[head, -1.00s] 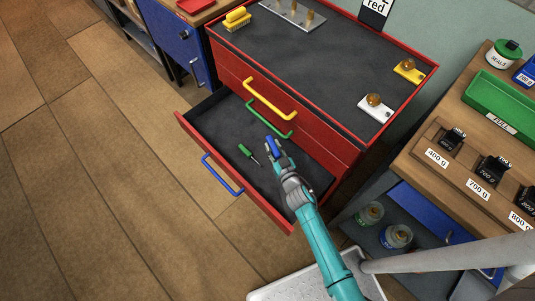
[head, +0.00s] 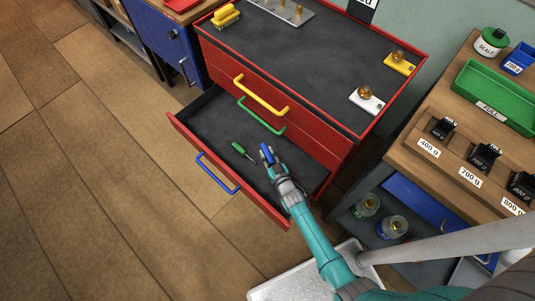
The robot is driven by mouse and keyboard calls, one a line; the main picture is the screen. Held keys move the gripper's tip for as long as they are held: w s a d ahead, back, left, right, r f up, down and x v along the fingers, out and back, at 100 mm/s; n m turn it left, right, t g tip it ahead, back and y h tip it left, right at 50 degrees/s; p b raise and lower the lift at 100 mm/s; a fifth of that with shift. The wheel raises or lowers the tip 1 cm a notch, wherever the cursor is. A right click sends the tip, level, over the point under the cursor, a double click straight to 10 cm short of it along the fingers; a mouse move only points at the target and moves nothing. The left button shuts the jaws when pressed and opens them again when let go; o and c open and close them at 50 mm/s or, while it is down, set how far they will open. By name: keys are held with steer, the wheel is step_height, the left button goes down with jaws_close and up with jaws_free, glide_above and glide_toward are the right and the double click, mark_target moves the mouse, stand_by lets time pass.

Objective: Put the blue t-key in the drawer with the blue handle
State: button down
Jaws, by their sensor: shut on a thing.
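The blue t-key (head: 266,151) is held in my gripper (head: 268,158), which is shut on it. My gripper and the key are over the open bottom drawer (head: 206,125) of the red cabinet. This drawer has the blue handle (head: 217,173) on its front. How high the key is above the drawer floor I cannot tell for sure. A green-handled screwdriver (head: 240,149) lies on the drawer floor just left of the key.
The drawers with the yellow handle (head: 261,97) and the green handle (head: 260,116) are shut above. The cabinet top (head: 308,60) holds a yellow brush and brass-knobbed pieces. A wooden bench (head: 425,121) with labelled weights stands at the right.

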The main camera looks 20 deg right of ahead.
mark_target(272, 163)
steer(key=c, duration=0.9)
jaws_free()
steer(key=shift+f, duration=0.1)
steer(key=s, duration=0.3)
steer(key=s+r, duration=0.1)
steer(key=s, duration=0.3)
steer(key=shift+s+r, duration=0.2)
steer(key=shift+s, duration=0.05)
